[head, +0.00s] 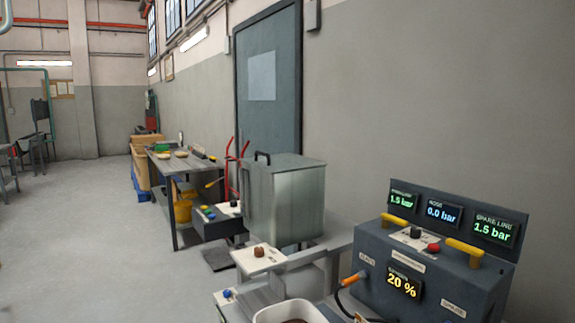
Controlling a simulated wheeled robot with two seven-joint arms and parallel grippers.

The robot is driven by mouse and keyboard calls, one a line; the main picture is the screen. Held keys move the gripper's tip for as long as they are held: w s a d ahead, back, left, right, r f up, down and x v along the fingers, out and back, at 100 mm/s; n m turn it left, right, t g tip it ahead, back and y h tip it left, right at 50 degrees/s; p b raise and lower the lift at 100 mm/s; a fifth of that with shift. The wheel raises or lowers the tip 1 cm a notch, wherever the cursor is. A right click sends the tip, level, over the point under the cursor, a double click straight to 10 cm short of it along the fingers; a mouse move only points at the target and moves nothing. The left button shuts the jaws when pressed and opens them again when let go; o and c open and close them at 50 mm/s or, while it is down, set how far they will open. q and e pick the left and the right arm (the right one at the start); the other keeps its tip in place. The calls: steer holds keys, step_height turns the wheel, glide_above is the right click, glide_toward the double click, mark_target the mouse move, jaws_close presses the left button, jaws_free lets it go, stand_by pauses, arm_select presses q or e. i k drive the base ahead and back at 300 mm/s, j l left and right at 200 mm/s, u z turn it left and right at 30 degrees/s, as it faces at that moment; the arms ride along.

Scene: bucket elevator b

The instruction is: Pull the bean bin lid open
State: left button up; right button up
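A grey metal box with a lid, which looks like the bean bin (290,202), stands in the middle of the view. Its flat lid (290,162) lies level on top and looks closed. A black bar handle (262,155) sticks up at the lid's left edge. Neither of my grippers shows in this view, and the inside of the bin is hidden.
A dark console (425,275) with lit displays and yellow handles stands at the right front. A white container (262,316) with something brown is at the bottom edge. A workbench (185,164) stands behind left. The floor (90,230) at left is clear.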

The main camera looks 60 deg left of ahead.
mark_target(281, 156)
steer(key=u, duration=1.8)
steer(key=i+j, duration=0.2)
steer(key=i+j+z, duration=0.15)
steer(key=j, duration=0.3)
steer(key=i+j, duration=0.3)
steer(key=i+j+z, duration=0.15)
steer(key=j, duration=0.2)
steer(key=i+j, duration=0.25)
steer(key=i+j+z, duration=0.15)
steer(key=j, duration=0.3)
